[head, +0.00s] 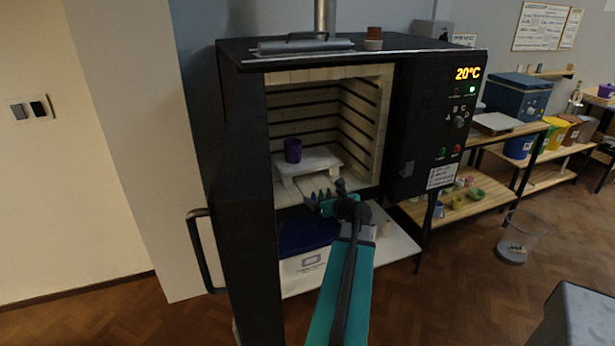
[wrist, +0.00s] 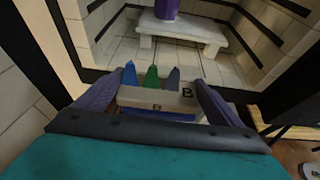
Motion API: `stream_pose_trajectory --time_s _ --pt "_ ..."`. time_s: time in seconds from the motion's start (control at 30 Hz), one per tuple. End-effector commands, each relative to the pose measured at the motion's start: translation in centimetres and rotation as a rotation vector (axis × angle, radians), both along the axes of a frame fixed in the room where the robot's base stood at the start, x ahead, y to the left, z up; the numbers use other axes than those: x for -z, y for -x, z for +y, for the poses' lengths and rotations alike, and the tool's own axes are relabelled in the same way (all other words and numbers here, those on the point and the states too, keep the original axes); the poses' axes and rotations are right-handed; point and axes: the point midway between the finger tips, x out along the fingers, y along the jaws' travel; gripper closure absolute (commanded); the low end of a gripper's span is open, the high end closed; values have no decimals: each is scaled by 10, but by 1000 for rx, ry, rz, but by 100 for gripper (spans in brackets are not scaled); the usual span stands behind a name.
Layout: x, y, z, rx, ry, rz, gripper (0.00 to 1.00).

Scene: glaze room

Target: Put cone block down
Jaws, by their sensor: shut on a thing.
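The cone block (wrist: 159,97) is a pale bar marked "B" with a blue, a green and a grey cone standing up from it. My gripper (wrist: 155,105) is shut on the block, one finger at each end. In the head view my gripper (head: 343,205) is at the mouth of the open kiln (head: 330,135). The cones (head: 320,195) show just left of it, upright. Inside the kiln a white shelf (head: 308,162) stands on short posts and bears a purple cup (head: 292,150). In the wrist view the shelf (wrist: 180,28) lies beyond the block. The block's underside is hidden.
The kiln floor in front of the shelf (wrist: 130,52) looks bare. The kiln's side walls and front frame flank my gripper. A white box with a dark blue lid (head: 305,237) stands below the kiln. Wooden shelving (head: 465,205) with small pots is at the right.

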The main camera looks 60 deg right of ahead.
Motion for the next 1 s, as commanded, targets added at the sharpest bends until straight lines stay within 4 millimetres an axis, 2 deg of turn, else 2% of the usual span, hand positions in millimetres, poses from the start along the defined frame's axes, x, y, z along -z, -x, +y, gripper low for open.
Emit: stream_pose_trajectory --time_s 0.27,1.0 --pt "-1 -9 -8 1 0 0 35" --pt "-1 -80 -62 1 0 0 35"
